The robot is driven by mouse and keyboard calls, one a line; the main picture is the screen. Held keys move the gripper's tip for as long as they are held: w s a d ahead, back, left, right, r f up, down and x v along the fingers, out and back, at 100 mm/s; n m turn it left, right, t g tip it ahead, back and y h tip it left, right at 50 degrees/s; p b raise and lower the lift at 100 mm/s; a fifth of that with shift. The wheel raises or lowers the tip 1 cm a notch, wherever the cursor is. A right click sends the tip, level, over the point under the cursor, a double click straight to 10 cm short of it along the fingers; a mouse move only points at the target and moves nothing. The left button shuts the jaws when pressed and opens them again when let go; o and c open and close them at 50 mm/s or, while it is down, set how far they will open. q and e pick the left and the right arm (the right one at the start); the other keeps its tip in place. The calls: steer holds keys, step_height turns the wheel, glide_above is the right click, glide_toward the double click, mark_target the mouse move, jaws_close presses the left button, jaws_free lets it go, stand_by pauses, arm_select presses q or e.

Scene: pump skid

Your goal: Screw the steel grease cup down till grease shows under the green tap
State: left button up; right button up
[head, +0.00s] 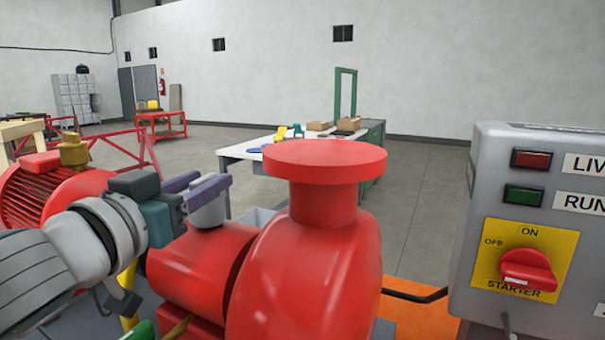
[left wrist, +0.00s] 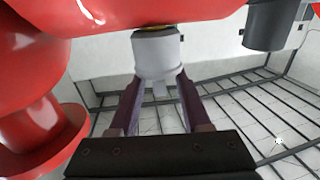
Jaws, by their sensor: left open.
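The steel grease cup (head: 209,212) is a pale grey cylinder on the red pump casing, partly behind my left gripper. It also shows in the left wrist view (left wrist: 157,52), with a narrow yellowish band where it meets the red casing. I cannot tell if the band is brass or grease. My left gripper (head: 207,186) is open, with its purple fingers on either side of the cup. In the left wrist view the fingertips (left wrist: 159,77) reach the cup; contact is unclear. I cannot make out the green tap for certain; a green piece (head: 141,331) shows at the bottom edge. My right gripper is out of view.
A large red flanged casing (head: 325,160) stands right of the cup. A brass-coloured cup (head: 74,151) is at the left on the red motor. The grey starter box (head: 480,240) with a red knob (head: 528,268) is at the right. A white table (head: 238,154) stands behind.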

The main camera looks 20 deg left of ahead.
arm_select(q)
steer(key=shift+w, duration=0.45)
jaws_close()
stand_by(0.4)
